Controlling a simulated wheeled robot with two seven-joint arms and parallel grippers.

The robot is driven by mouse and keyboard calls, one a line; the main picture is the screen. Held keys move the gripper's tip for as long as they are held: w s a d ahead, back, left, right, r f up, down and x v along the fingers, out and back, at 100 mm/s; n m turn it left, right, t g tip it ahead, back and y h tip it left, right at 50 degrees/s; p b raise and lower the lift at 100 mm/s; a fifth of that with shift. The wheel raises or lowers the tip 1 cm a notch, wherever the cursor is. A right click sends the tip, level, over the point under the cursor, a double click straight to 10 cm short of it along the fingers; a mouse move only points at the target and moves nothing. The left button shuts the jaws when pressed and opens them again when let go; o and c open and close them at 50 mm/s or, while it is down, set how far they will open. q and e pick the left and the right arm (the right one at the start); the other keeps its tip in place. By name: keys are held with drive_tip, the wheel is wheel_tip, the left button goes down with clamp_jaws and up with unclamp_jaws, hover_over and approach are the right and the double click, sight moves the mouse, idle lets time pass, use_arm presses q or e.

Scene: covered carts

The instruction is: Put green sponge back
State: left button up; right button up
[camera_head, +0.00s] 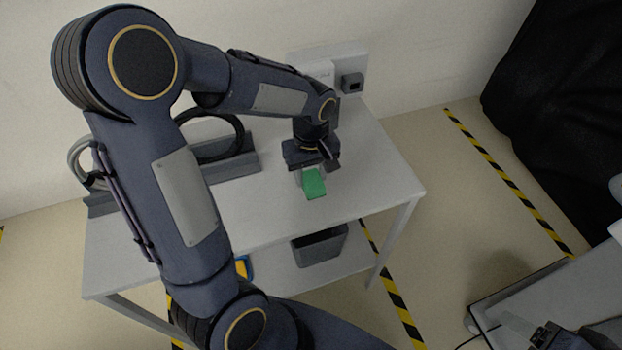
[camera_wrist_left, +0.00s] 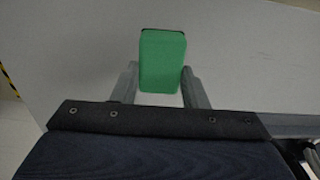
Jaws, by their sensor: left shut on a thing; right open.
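The green sponge (camera_head: 313,183) is at my left gripper (camera_head: 311,170), over the right part of the white table (camera_head: 375,180). In the left wrist view the sponge (camera_wrist_left: 162,60) sits between the two fingers of my left gripper (camera_wrist_left: 160,85), which is shut on it. I cannot tell whether the sponge touches the table top. My right gripper (camera_head: 545,335) shows only partly at the bottom right corner, open, far from the sponge.
A grey holder (camera_head: 235,167) with dark rings stands at the back left of the table. A grey bin (camera_head: 320,247) and a blue and yellow item (camera_head: 243,266) are on the lower shelf. A wall box (camera_head: 350,82) is behind. The table's right end is clear.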

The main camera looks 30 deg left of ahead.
sight(311, 181)
use_arm(q)
drive_tip(key=shift+w+a+f, duration=0.3)
drive_tip(key=shift+w+f, duration=0.2)
drive_tip(key=shift+f, duration=0.2)
drive_tip(key=shift+w+a+f, duration=0.1)
drive_tip(key=shift+f, duration=0.8)
drive_tip(key=shift+w+a+f, duration=0.1)
drive_tip(key=shift+f, duration=0.8)
drive_tip(key=shift+f, duration=0.2)
drive_tip(key=o, duration=1)
drive_tip(key=shift+c, duration=0.2)
drive_tip(key=shift+r, duration=0.1)
